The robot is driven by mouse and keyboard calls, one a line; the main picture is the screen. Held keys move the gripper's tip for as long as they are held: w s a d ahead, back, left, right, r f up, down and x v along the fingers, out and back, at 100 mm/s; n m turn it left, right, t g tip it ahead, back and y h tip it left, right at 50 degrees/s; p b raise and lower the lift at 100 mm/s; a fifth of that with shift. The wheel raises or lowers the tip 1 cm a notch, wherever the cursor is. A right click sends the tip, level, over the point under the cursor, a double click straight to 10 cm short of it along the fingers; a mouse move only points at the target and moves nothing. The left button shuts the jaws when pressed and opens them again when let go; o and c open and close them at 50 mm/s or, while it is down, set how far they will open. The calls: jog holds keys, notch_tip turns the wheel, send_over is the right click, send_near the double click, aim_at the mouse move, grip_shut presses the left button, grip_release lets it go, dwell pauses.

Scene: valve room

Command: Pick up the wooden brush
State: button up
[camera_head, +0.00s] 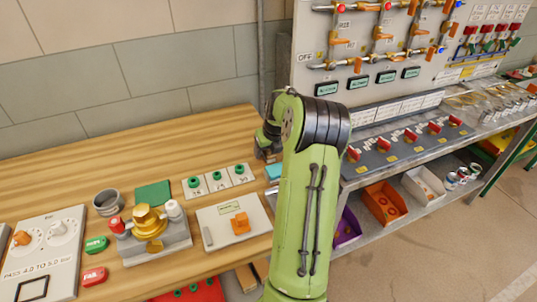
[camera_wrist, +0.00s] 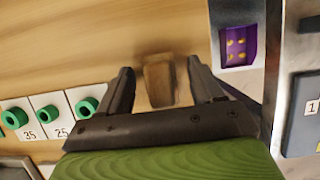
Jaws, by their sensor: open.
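A brown wooden piece, which looks like the wooden brush (camera_wrist: 158,84), shows in the wrist view on the wooden table. It is blurred, and I cannot make out bristles. My gripper (camera_wrist: 160,67) is open, with one finger on each side of the brush and visible room on both sides. I cannot tell how high the fingers are above the table. In the head view my arm covers most of that spot, and I cannot make out the brush there.
Tiles with green knobs (camera_head: 217,181) lie left of my gripper in the head view. A purple bin (camera_wrist: 237,42) shows at the wrist view's upper right. The grey bench with red knobs (camera_head: 395,150) stands to the right. The table (camera_head: 130,162) is bare toward the wall.

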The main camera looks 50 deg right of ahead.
jog(key=shift+c, duration=0.3)
grip_shut()
notch_tip(320, 180, up, 10)
jog(key=p, duration=0.3)
jog(key=shift+r, duration=0.1)
